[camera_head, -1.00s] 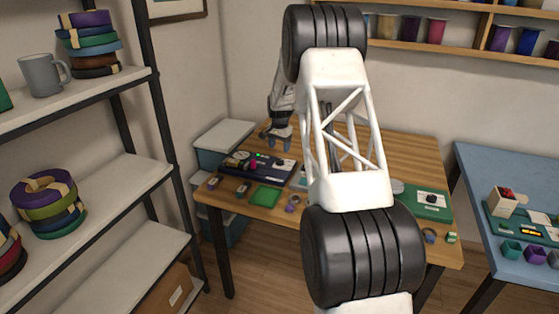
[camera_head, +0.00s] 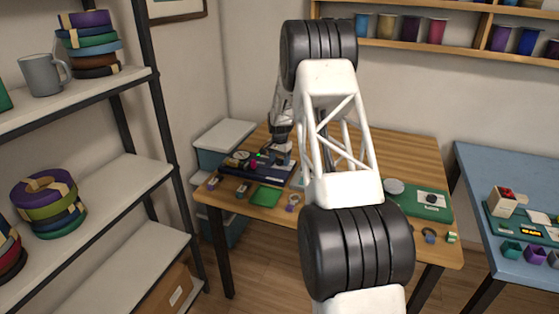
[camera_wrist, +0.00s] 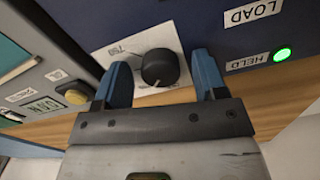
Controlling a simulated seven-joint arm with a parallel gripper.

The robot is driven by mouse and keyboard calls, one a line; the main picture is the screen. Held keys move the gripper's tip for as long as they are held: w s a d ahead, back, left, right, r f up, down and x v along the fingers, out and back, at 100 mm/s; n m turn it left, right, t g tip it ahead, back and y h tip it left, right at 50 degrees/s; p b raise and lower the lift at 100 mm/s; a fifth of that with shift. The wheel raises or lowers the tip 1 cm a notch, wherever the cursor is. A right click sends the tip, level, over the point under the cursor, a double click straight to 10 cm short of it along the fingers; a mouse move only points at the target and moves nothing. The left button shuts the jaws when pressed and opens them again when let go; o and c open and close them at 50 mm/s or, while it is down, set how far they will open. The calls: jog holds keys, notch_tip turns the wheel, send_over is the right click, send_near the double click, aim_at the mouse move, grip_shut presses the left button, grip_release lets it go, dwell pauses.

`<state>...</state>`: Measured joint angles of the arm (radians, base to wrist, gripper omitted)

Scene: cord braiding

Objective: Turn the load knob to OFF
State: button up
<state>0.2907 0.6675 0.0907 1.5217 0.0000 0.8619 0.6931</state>
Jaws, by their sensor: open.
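The load knob (camera_wrist: 160,67) is a round black knob on a white plate (camera_wrist: 118,50) with small markings, too unclear to read. A pale line shows at its lower edge. A white LOAD label (camera_wrist: 252,12) is on the same dark blue panel to the right. My gripper (camera_wrist: 160,62) is open, with one blue finger on each side of the knob and a visible gap at both sides. In the head view my gripper (camera_head: 282,148) is small and low at the right end of the dark blue device (camera_head: 245,168); the knob cannot be made out there.
A HELD label (camera_wrist: 247,62) and a lit green lamp (camera_wrist: 282,54) are right of the knob. A grey unit with a yellow button (camera_wrist: 76,96) is close at the left. The wooden table (camera_head: 405,150) holds a green pad (camera_head: 266,196) and small items in front.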

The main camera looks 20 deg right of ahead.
jog(key=c, duration=0.9)
jog(key=shift+n, duration=0.4)
jog(key=n, duration=0.3)
jog(key=shift+r+n, duration=0.1)
jog(key=shift+n, duration=0.2)
jog(key=shift+d+n, duration=0.1)
jog(key=shift+n, duration=2.2)
jog(key=o, duration=0.9)
